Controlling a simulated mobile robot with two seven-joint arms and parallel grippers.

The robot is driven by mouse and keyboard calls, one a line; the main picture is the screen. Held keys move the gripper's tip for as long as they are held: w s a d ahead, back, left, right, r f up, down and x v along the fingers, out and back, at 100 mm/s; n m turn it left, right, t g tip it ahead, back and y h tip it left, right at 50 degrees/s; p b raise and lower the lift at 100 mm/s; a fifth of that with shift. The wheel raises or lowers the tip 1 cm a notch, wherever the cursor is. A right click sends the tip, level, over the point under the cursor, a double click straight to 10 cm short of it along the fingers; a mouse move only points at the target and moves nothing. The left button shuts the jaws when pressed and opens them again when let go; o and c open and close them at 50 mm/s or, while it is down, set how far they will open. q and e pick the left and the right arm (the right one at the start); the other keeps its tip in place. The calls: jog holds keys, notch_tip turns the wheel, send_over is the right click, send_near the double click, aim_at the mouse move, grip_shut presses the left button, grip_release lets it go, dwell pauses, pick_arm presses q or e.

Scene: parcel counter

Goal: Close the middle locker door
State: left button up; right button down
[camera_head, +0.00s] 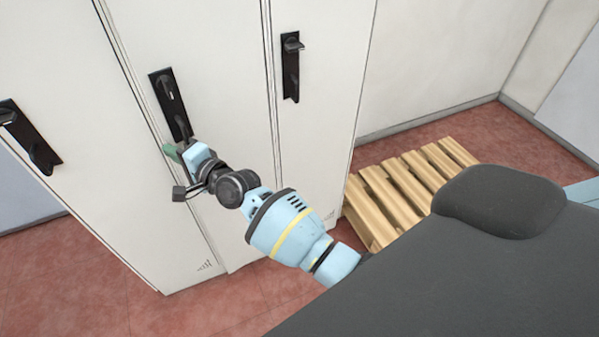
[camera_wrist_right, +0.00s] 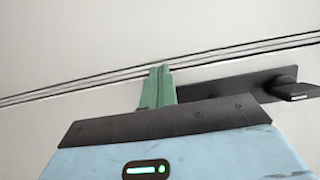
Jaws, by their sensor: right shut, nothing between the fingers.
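The middle locker door (camera_head: 225,110) is white, with a black handle plate (camera_head: 171,98) near its left edge. It looks flush or nearly flush with its neighbours; I cannot tell whether it is fully closed. My right gripper (camera_head: 172,151) has green fingertips and is shut and empty, just below the handle plate by the door's left seam. In the right wrist view the green fingertips (camera_wrist_right: 158,86) point at the white front close to the seam, with the handle (camera_wrist_right: 245,84) to their right. Contact is unclear. My left gripper is not in view.
The left locker door (camera_head: 75,80) and right locker door (camera_head: 325,100) flank the middle one, each with a black handle. A wooden pallet (camera_head: 405,190) lies on the red floor (camera_head: 75,270) right of the lockers, by the wall. Some floor in front is clear.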

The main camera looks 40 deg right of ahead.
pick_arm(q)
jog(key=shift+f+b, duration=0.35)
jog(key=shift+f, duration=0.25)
pick_arm(e)
jog(key=shift+w+a, duration=0.15)
jog(key=shift+w, duration=1.3)
